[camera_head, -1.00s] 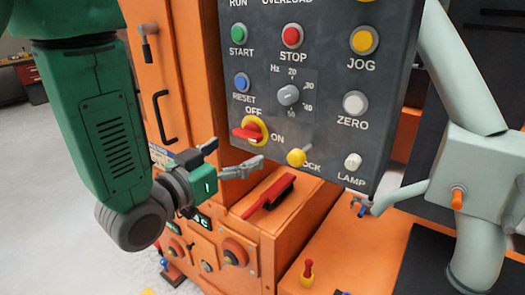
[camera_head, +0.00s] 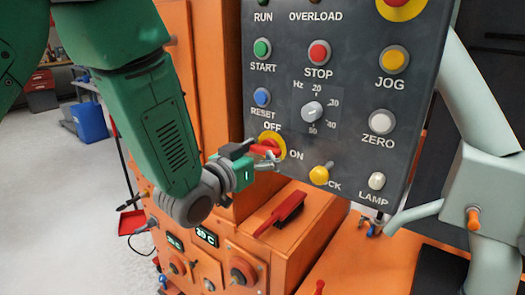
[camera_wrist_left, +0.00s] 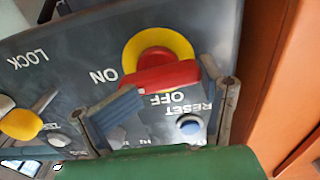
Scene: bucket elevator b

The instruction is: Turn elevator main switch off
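The main switch is a red handle on a yellow disc (camera_head: 279,140) on the dark control panel, between the OFF and ON labels. It also shows in the left wrist view (camera_wrist_left: 153,75), where the handle lies nearly level across the disc and the labels are upside down. My left gripper (camera_head: 257,157) is at the switch, with its fingers apart. In the head view it partly covers the handle. In the wrist view the fingers (camera_wrist_left: 165,103) stand on either side of the handle's near side; contact cannot be told. My right gripper is not in view.
Close by on the panel are the blue RESET button (camera_head: 262,97), the grey Hz knob (camera_head: 312,110) and the yellow LOCK knob (camera_head: 319,175). Below is an orange cabinet (camera_head: 270,213) with a red-handled brush (camera_head: 284,211) on top. Open floor lies at left.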

